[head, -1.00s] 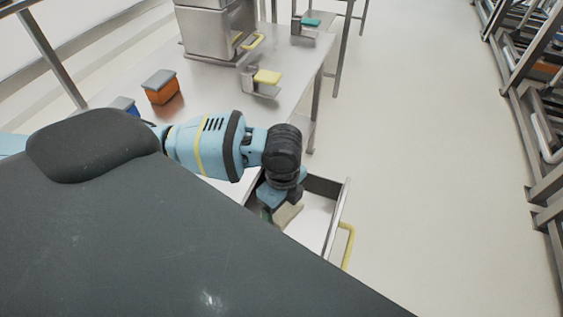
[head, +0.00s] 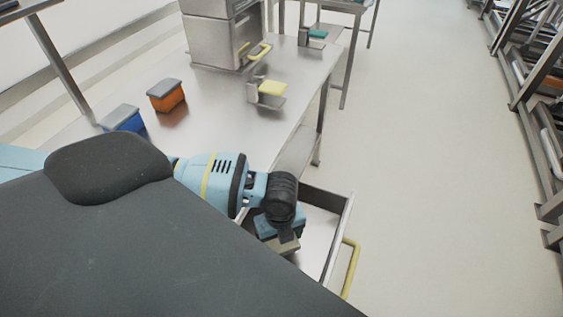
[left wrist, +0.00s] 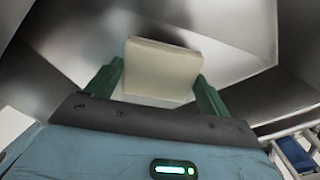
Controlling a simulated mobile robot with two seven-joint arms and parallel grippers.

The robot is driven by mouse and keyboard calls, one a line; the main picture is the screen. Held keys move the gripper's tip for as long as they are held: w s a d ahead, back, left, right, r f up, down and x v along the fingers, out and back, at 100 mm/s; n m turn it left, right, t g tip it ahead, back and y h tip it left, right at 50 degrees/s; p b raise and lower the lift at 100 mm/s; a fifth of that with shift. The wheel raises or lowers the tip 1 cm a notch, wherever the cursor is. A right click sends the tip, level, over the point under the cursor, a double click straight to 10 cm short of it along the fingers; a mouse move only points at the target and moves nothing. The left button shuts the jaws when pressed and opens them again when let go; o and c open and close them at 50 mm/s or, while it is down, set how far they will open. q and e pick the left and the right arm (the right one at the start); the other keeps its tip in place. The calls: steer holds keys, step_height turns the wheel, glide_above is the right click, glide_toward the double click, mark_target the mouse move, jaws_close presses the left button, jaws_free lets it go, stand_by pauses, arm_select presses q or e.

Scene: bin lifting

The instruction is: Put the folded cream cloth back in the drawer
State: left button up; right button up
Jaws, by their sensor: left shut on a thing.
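The folded cream cloth (left wrist: 162,70) is a small pale block between the two green fingers of my left gripper (left wrist: 160,88) in the left wrist view. The gripper is shut on it. In the head view the left gripper (head: 284,236) points down over the open drawer (head: 342,225), and the cloth (head: 288,247) shows just below it. The drawer has metal walls and a yellow handle (head: 350,268) on its front. I cannot tell whether the cloth touches the drawer floor. My right gripper is in neither view.
A metal table (head: 215,105) carries an orange box (head: 167,98) and a blue box (head: 122,120) with grey lids, a steel cabinet (head: 215,40) and a holder with a yellow pad (head: 271,88). Open floor lies right of the drawer. Racks line the far right.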

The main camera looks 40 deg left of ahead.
arm_select(q)
steer(key=shift+f, duration=0.35)
step_height(320, 180, down, 4)
steer(key=shift+r, duration=0.2)
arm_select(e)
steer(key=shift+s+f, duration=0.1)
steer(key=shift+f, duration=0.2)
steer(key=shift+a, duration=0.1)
arm_select(q)
steer(key=o, duration=0.9)
steer(key=shift+f, duration=0.15)
step_height(320, 180, up, 11)
steer(key=shift+r+p, duration=0.1)
steer(key=shift+p, duration=0.4)
steer(key=shift+r, duration=0.65)
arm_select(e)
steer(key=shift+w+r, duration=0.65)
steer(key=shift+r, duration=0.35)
